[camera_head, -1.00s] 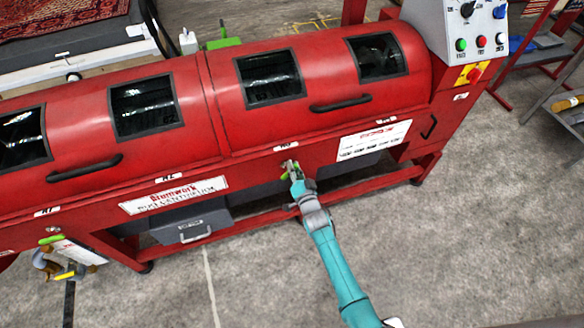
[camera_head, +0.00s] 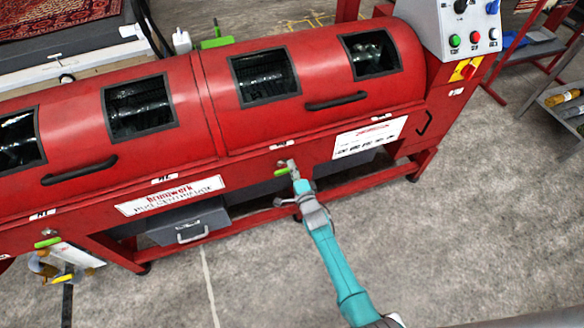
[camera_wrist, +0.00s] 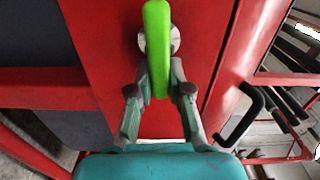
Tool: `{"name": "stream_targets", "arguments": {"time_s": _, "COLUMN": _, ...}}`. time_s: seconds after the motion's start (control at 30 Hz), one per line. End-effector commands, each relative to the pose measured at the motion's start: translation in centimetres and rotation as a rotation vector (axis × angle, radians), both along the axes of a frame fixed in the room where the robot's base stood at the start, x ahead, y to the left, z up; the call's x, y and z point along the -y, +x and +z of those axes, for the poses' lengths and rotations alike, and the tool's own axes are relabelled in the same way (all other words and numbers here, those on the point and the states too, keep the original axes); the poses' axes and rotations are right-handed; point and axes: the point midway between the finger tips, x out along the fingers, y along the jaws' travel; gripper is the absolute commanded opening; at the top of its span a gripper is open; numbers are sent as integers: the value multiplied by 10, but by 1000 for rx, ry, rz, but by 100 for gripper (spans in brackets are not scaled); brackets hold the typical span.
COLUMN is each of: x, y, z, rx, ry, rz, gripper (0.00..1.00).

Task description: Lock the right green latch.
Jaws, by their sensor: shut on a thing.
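The right green latch (camera_head: 282,171) is on the front of the red machine, below its right-hand lid. In the head view its green handle lies about level, with the visible part left of my gripper (camera_head: 292,169). In the wrist view the green handle (camera_wrist: 158,45) crosses its round grey pivot (camera_wrist: 174,40), and its lower end sits between the two fingers of my gripper (camera_wrist: 161,80). The fingers are shut on it. Another green latch (camera_head: 47,242) sits at the lower left of the machine, its handle about level.
The red machine (camera_head: 240,143) has black lid handles (camera_head: 338,102) and a control box (camera_head: 462,30) with buttons at the right. A lower red rail (camera_head: 360,190) and a grey drawer (camera_head: 190,225) are below. The floor (camera_head: 450,230) in front is clear.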

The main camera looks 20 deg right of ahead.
Motion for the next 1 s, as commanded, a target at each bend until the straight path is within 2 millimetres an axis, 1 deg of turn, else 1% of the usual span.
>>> {"name": "stream_targets", "arguments": {"time_s": 0.23, "x": 1, "y": 0, "z": -2, "rx": -2, "ry": 60, "rz": -1, "gripper": 0}}
{"name": "stream_targets", "arguments": {"time_s": 0.7, "x": 1, "y": 0, "z": -3, "rx": -2, "ry": 72, "rz": -2, "gripper": 0}}
{"name": "stream_targets", "arguments": {"time_s": 0.73, "x": 1, "y": 0, "z": -3, "rx": -2, "ry": 72, "rz": -2, "gripper": 25}}
{"name": "stream_targets", "arguments": {"time_s": 0.77, "x": 1, "y": 0, "z": -3, "rx": -2, "ry": 71, "rz": -2, "gripper": 32}}
{"name": "stream_targets", "arguments": {"time_s": 0.8, "x": 1, "y": 0, "z": -2, "rx": -2, "ry": 71, "rz": -2, "gripper": 42}}
{"name": "stream_targets", "arguments": {"time_s": 0.83, "x": 1, "y": 0, "z": -2, "rx": -2, "ry": 71, "rz": -2, "gripper": 44}}
{"name": "stream_targets", "arguments": {"time_s": 1.0, "x": 1, "y": 0, "z": -2, "rx": -1, "ry": 70, "rz": -1, "gripper": 44}}
